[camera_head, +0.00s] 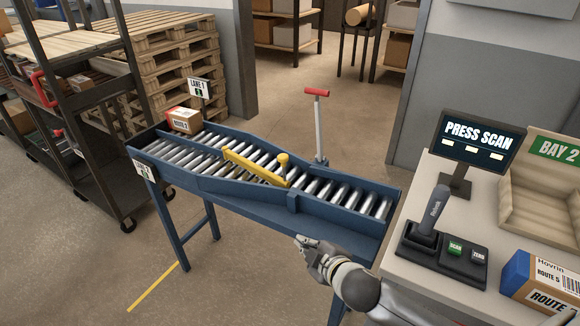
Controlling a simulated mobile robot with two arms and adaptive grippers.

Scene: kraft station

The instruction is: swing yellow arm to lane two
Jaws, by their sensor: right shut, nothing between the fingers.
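A sign reading LANE 1 (199,87) stands at the far lane. Another sign (145,170) is on the near left corner, its text too small to read. My right gripper (304,245) is shut and empty, in front of the conveyor's near side, below and right of the yellow arm. My left gripper is not in view.
A box marked ROUTE 2 (184,120) sits at the conveyor's far left end. A red-handled post (318,125) rises behind the conveyor. On the right, a counter (412,280) holds a PRESS SCAN screen (477,140), a scanner (433,212) and a ROUTE 5 box (541,282).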

